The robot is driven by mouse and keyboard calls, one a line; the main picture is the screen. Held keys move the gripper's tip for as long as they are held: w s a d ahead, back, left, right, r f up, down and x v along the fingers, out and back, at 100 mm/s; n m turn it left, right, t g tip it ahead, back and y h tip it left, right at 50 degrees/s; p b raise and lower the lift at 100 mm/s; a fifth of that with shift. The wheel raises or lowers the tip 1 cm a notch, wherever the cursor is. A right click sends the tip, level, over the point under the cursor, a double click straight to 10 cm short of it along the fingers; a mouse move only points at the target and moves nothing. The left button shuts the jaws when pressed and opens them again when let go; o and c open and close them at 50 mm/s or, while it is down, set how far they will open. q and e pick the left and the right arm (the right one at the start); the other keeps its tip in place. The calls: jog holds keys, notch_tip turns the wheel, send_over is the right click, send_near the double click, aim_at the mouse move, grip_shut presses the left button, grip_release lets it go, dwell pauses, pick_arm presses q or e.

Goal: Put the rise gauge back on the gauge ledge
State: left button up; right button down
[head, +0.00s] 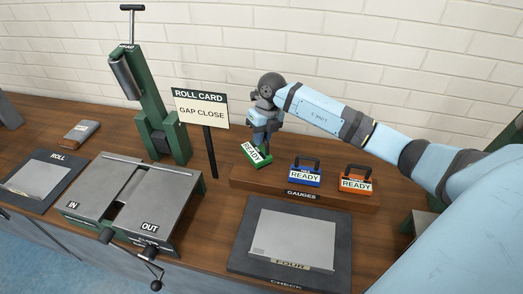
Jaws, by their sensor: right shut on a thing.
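My right gripper (262,135) is shut on a green gauge (257,153) with a white READY label. The gauge is tilted, over the left part of the brown wooden gauge ledge (253,181). I cannot tell whether its lower edge touches the ledge. A blue gauge (306,174) and an orange gauge (356,182), both with READY labels and dark handles, stand upright on the middle and right of the ledge. The small names above READY are too small to read. My left gripper is not in view.
The ROLL CARD sign (201,108) reads GAP CLOSE and stands left of the gripper. A green lever press (155,110) and an IN/OUT roller machine (130,205) are further left. A dark mat with a grey plate (292,248) lies in front of the ledge.

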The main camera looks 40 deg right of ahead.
aim_at(262, 148)
jog(key=shift+f, duration=3)
jog(key=shift+f, duration=0.1)
jog(key=c, duration=1.1)
grip_release()
jog(key=shift+c, duration=0.2)
notch_tip(262, 148, up, 12)
jog(key=d, duration=0.2)
jog(key=shift+s+d+b, duration=0.15)
jog(key=shift+b, duration=0.15)
